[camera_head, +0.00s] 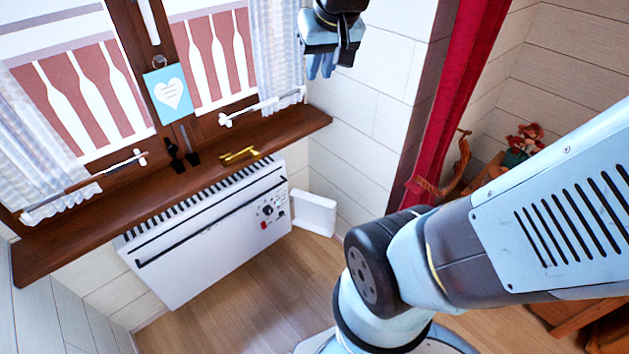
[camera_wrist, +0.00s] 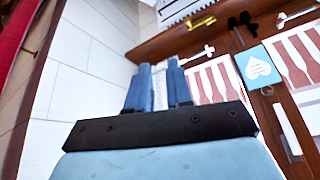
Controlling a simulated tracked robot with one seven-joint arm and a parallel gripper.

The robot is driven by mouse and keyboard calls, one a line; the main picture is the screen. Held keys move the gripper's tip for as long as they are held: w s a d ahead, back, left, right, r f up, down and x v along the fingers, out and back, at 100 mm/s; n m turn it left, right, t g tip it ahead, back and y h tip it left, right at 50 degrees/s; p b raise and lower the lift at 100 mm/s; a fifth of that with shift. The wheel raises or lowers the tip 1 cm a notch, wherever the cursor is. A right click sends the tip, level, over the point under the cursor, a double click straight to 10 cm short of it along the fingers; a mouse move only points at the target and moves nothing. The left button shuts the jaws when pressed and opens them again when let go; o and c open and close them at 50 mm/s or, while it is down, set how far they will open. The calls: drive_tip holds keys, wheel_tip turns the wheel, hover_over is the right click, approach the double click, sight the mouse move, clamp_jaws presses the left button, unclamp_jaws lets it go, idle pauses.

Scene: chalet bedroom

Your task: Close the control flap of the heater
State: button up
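The white heater (camera_head: 205,232) stands against the wall under the window sill, with a slotted grille on top. Its control panel (camera_head: 268,211) on the right end shows a dark dial and a red switch. The white control flap (camera_head: 314,213) stands swung out to the right of the panel, so the controls are exposed. My gripper (camera_head: 320,68) is high up by the wall right of the window, well above the heater and flap, touching neither. In the wrist view the two blue fingers (camera_wrist: 159,88) are a little apart with nothing between them. The heater (camera_wrist: 182,12) shows there partly, at the top edge.
The wooden sill (camera_head: 170,195) juts out over the heater and carries a brass object (camera_head: 240,155). A red curtain (camera_head: 448,95) hangs on the right. A blue heart card (camera_head: 169,94) is at the window. The wooden floor (camera_head: 265,290) before the heater is clear.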

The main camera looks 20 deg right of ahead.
drive_tip(key=shift+m, duration=0.4)
drive_tip(key=w+f, duration=0.1)
drive_tip(key=w, duration=0.1)
drive_tip(key=w+d+f, duration=0.1)
drive_tip(key=w, duration=0.1)
drive_tip(key=w+f, duration=0.1)
drive_tip(key=w, duration=0.2)
drive_tip(key=shift+d, duration=0.25)
clamp_jaws()
drive_tip(key=w+d+f+m, duration=0.1)
drive_tip(key=w+d+f, duration=0.3)
drive_tip(key=w+f, duration=0.55)
drive_tip(key=w+d+f+m, duration=0.2)
drive_tip(key=w+d+f, duration=0.2)
drive_tip(key=w+f, duration=0.6)
drive_tip(key=w+d+f+m+g+h, duration=0.1)
drive_tip(key=d+f, duration=0.3)
drive_tip(key=f, duration=1.2)
drive_tip(key=d+f+m+h, duration=0.1)
drive_tip(key=d+f, duration=0.3)
drive_tip(key=f, duration=1.2)
drive_tip(key=w+d+f+g, duration=0.1)
drive_tip(key=d+f, duration=0.3)
drive_tip(key=f, duration=1.2)
drive_tip(key=shift+s+a+f, duration=0.15)
drive_tip(key=shift+s+a, duration=0.4)
drive_tip(key=shift+s, duration=0.25)
drive_tip(key=shift+s+a+f, duration=0.1)
drive_tip(key=shift+s+a, duration=0.45)
drive_tip(key=shift+s, duration=0.25)
